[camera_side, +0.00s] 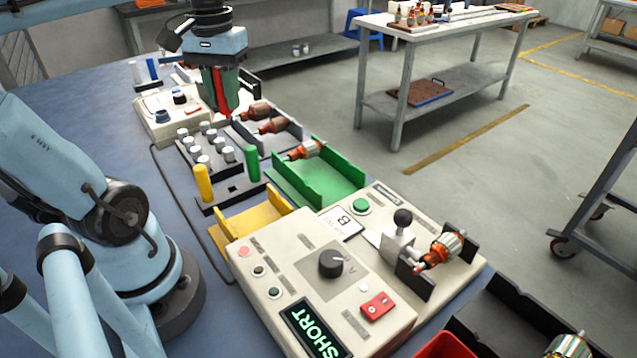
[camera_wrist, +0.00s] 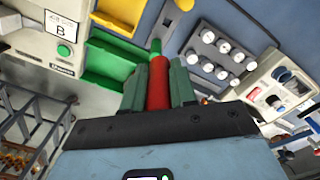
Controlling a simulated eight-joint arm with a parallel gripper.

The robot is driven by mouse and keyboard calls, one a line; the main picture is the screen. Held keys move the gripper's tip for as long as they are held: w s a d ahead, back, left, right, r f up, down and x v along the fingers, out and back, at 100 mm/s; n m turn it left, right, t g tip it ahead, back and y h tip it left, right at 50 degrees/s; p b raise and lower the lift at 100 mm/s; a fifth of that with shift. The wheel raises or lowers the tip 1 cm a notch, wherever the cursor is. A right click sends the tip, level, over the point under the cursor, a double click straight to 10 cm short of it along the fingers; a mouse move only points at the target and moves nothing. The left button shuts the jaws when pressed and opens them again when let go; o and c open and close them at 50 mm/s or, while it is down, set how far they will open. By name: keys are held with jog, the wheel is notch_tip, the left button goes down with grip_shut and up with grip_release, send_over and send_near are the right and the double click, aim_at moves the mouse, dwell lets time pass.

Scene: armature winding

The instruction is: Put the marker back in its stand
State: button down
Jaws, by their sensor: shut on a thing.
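My gripper (camera_side: 226,110) is shut on a red marker (camera_side: 221,90), which hangs roughly upright between its green fingers. In the wrist view the red marker (camera_wrist: 158,84) sits between both fingers of my gripper (camera_wrist: 160,78). The dark stand (camera_side: 232,189) is nearer the side camera and holds a yellow marker (camera_side: 203,183) and a green marker (camera_side: 252,164). An empty place shows between those two. The green marker's top (camera_wrist: 155,46) shows beyond the red marker in the wrist view. The held marker is apart from the stand.
Silver cylinders (camera_side: 204,145) stand in a block between my gripper and the stand. Armatures (camera_side: 273,125) lie in a grey tray. A green tray (camera_side: 318,184), a yellow tray (camera_side: 250,222) and a tester reading SHORT (camera_side: 314,328) are nearby. Another device (camera_side: 165,117) stands behind.

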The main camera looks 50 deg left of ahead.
jog(key=shift+n, duration=0.3)
jog(key=shift+s+a+f, duration=0.15)
jog(key=shift+s+f, duration=0.1)
jog(key=shift+f, duration=2.4)
jog(key=shift+s+a+f, duration=0.2)
jog(key=shift+s+f, duration=0.05)
jog(key=shift+f, duration=2.4)
jog(key=shift+s+a+f, duration=0.15)
jog(key=shift+s+f, duration=0.1)
jog(key=shift+f, duration=2.4)
jog(key=shift+f, duration=1)
jog(key=c, duration=0.8)
grip_release()
jog(key=shift+r, duration=6.05)
